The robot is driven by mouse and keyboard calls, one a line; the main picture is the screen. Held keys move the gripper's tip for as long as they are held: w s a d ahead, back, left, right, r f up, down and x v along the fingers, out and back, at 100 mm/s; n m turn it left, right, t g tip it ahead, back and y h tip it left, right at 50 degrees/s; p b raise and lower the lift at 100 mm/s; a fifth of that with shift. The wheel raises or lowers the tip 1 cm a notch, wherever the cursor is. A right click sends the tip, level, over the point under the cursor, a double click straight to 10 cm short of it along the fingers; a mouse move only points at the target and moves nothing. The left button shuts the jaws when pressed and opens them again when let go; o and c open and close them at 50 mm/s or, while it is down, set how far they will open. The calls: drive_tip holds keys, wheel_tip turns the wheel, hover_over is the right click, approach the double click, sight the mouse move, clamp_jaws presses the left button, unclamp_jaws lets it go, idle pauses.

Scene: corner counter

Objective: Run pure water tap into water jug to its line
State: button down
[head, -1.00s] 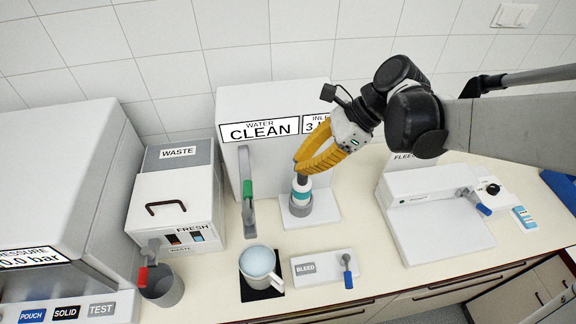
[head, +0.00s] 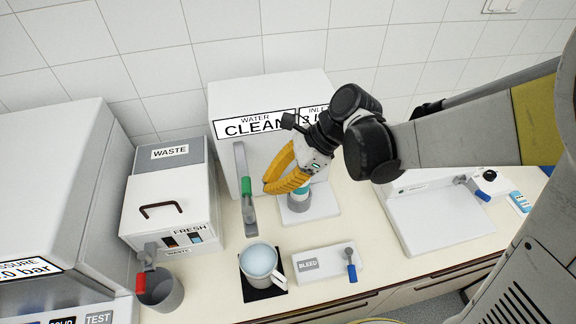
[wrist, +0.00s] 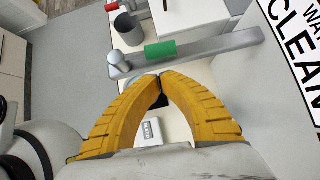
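The pure water tap is a grey spout with a green handle (head: 247,187) on the front of the CLEAN water unit (head: 225,110). The green handle also shows in the wrist view (wrist: 160,50), just beyond my fingertips and apart from them. The water jug (head: 260,260) is white with a handle at its right and a pale blue inside. It stands below the spout; its fill line cannot be made out. I see no water stream. My gripper (head: 268,186) has yellow fingers whose tips meet in the wrist view (wrist: 160,77), with nothing seen between them.
The black mat (head: 262,294) lies under the jug. A BLEED panel (head: 325,264) with a blue lever is to its right. A waste box (head: 170,205) stands left, with a red-handled tap (head: 141,282) over a grey cup (head: 172,300). A teal-banded cylinder (head: 299,199) stands behind my gripper.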

sight(248, 200)
drive_tip(key=shift+s+a+f, duration=0.15)
drive_tip(key=shift+a, duration=0.9)
drive_tip(key=shift+a, duration=0.1)
drive_tip(key=shift+a+f+n+g+b, duration=0.1)
drive_tip(key=shift+a+n+g+b, duration=0.3)
drive_tip(key=shift+a+n, duration=0.2)
